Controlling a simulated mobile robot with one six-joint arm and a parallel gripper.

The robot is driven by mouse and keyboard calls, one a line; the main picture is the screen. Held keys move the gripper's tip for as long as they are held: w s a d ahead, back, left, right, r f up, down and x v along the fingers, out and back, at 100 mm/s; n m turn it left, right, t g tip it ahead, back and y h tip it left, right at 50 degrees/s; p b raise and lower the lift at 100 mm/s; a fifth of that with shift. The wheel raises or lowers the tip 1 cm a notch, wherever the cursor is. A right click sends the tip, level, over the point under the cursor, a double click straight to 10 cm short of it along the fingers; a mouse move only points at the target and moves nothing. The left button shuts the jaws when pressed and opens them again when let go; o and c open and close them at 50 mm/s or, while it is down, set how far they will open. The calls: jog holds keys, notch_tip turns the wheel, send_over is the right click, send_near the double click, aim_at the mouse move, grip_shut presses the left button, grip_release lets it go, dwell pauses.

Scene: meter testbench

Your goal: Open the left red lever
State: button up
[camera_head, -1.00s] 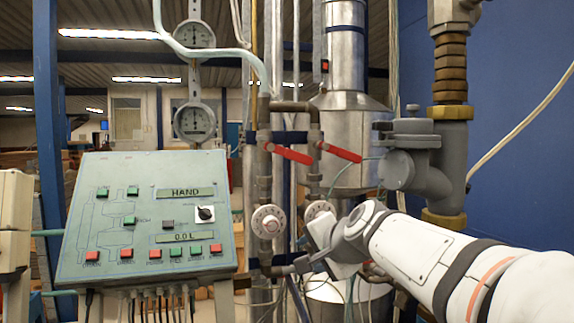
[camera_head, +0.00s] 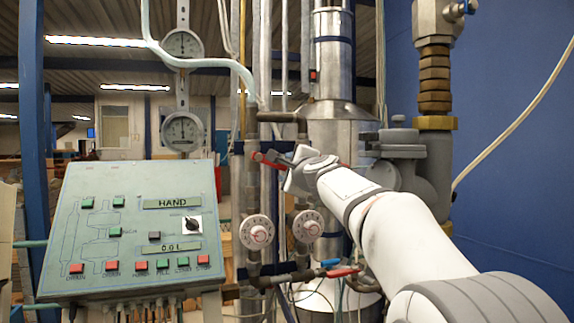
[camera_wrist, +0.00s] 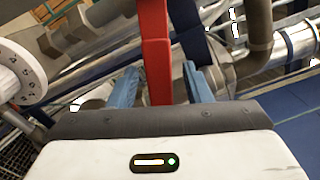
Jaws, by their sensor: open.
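The left red lever (camera_head: 264,160) sits on the left vertical pipe in the head view and slants slightly down to the right. My gripper (camera_head: 288,166) is at its right end and hides that part. In the wrist view the red lever (camera_wrist: 157,62) runs between the two blue fingers of my open gripper (camera_wrist: 161,86), with a gap visible on both sides. The right red lever is mostly hidden behind my gripper and arm; a small red bit (camera_head: 342,165) shows there.
Two white dials (camera_head: 257,232) (camera_head: 307,226) sit below the levers. One white dial (camera_wrist: 20,72) is close at the left in the wrist view. A lower red handle (camera_head: 343,272) and blue handle (camera_head: 330,262) are under my arm. A control panel (camera_head: 130,215) stands left.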

jog(key=shift+w+a, duration=0.15)
jog(key=shift+w, duration=0.3)
jog(key=shift+c, duration=0.3)
grip_shut()
